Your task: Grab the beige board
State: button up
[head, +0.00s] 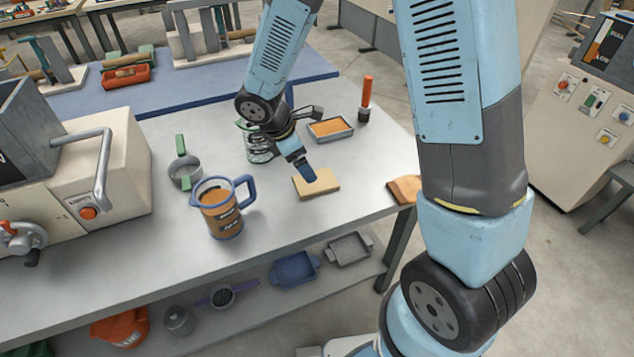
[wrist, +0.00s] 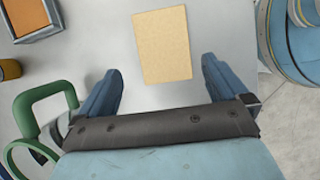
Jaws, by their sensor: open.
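The beige board (head: 318,184) is a small flat rectangle lying on the grey table, right of centre. It also shows in the wrist view (wrist: 162,45), lying lengthwise ahead of the gap between my fingers. I cannot tell the exact height of the fingertips over the board.
A wooden block (head: 404,189) sits at the right edge.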

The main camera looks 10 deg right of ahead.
jog(key=shift+s+x, duration=0.15)
jog(key=shift+x, duration=1.55)
jog(key=shift+s+x, duration=0.15)
jog(key=shift+x, duration=1.55)
jog(key=c, duration=0.9)
